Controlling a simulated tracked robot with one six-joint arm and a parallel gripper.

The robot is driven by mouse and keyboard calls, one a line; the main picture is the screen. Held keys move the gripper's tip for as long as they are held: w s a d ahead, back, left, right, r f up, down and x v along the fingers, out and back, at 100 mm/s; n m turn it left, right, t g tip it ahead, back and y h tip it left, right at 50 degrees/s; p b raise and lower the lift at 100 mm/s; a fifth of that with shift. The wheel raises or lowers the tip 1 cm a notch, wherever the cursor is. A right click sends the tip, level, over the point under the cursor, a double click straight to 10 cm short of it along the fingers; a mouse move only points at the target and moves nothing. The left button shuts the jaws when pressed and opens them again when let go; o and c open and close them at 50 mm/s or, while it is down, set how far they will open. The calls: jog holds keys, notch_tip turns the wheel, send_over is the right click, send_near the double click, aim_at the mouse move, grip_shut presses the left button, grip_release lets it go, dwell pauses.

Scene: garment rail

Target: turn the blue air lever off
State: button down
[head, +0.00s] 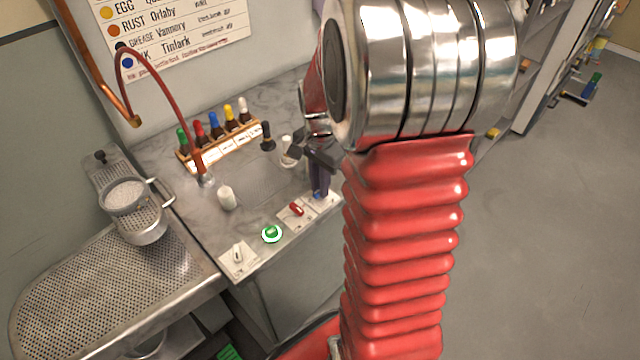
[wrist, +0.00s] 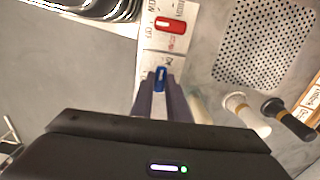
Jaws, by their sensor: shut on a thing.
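The blue air lever (wrist: 160,77) sits on a white plate on the counter's front strip. In the wrist view it shows between the tips of my gripper (wrist: 161,84), which is shut on it. In the head view the blue lever (head: 319,194) shows only in part, just under the dark fingers of my gripper (head: 320,180). My arm covers the area to its right. The plate's lettering is too small to read.
A red lever (head: 296,209) sits beside the blue one, then a lit green button (head: 271,233) and a white switch (head: 238,256). A rack of coloured bottles (head: 220,143) stands behind. A white pot (head: 226,198) and a dark-handled tool (head: 267,136) stand on the counter.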

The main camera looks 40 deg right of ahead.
jog(key=n, duration=1.7)
jog(key=shift+w+n, duration=0.1)
jog(key=shift+n, duration=0.2)
dwell(0.4)
jog(key=c, duration=1.7)
grip_release()
jog(key=shift+r, duration=0.15)
notch_tip(320, 180, up, 14)
jog(key=shift+f, duration=0.25)
